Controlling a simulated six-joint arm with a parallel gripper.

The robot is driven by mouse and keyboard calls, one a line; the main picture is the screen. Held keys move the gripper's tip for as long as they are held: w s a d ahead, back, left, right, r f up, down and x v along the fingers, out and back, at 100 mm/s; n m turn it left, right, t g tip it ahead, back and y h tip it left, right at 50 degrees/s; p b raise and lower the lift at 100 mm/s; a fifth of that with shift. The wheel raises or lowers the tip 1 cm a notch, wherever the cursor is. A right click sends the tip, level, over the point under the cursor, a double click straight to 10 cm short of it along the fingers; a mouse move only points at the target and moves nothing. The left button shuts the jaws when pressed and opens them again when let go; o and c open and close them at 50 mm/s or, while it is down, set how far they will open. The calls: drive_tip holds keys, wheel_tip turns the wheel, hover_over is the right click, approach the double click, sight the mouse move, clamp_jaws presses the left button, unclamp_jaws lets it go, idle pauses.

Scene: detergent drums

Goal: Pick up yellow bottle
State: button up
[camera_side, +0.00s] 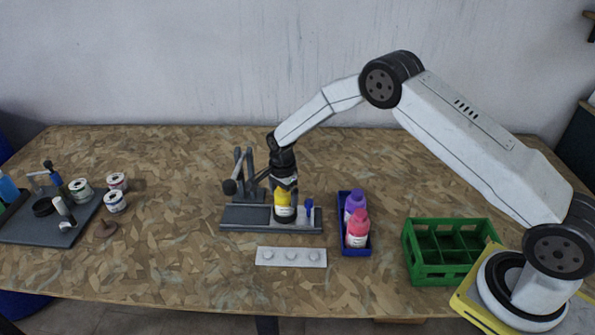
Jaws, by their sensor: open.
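The yellow bottle (284,207) stands upright on the dark grey fixture (235,226) near the middle of the table. It has a yellow top and a dark label. My gripper (285,183) points down right above the bottle's top and is open. Its fingertips are close to the bottle, but they are small here and I cannot tell if they touch it.
A blue bin (355,250) with a purple bottle (354,203) and a pink bottle (358,230) stands right of the fixture. A green divided crate (455,273) is further right. A white strip (291,257) lies in front. A grey tray (40,235) and several small pots are at left.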

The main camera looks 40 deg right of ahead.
idle(0.4)
clamp_jaws()
drive_tip(key=shift+r, duration=0.2)
drive_tip(key=shift+r, duration=0.6)
drive_tip(key=s+r, duration=1.1)
drive_tip(key=s, duration=0.3)
drive_tip(key=shift+d+r, duration=0.2)
